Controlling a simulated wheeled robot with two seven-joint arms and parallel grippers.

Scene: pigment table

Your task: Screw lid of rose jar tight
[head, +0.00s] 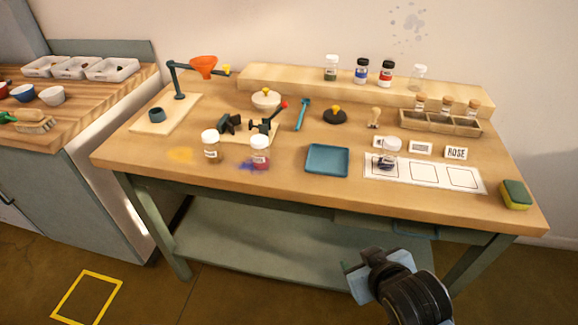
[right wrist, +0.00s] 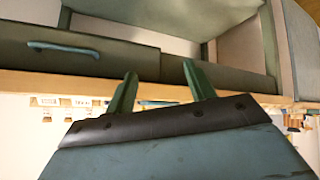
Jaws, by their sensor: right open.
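A jar with pinkish-red contents (head: 260,158), likely the rose jar, stands upright near the front edge of the table, with a white lid (head: 260,142) on top. I cannot tell how tight the lid is. A jar with brown contents (head: 212,152) and a white lid stands to its left. My right gripper (head: 372,272) is in front of the table, below its top and well away from the jars. In the right wrist view its two fingers (right wrist: 160,90) are apart with nothing between them. My left gripper is not in view.
A blue tray (head: 327,174) lies right of the jars. A clamp (head: 265,126) stands behind the rose jar. A sponge (head: 515,194) lies far right.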

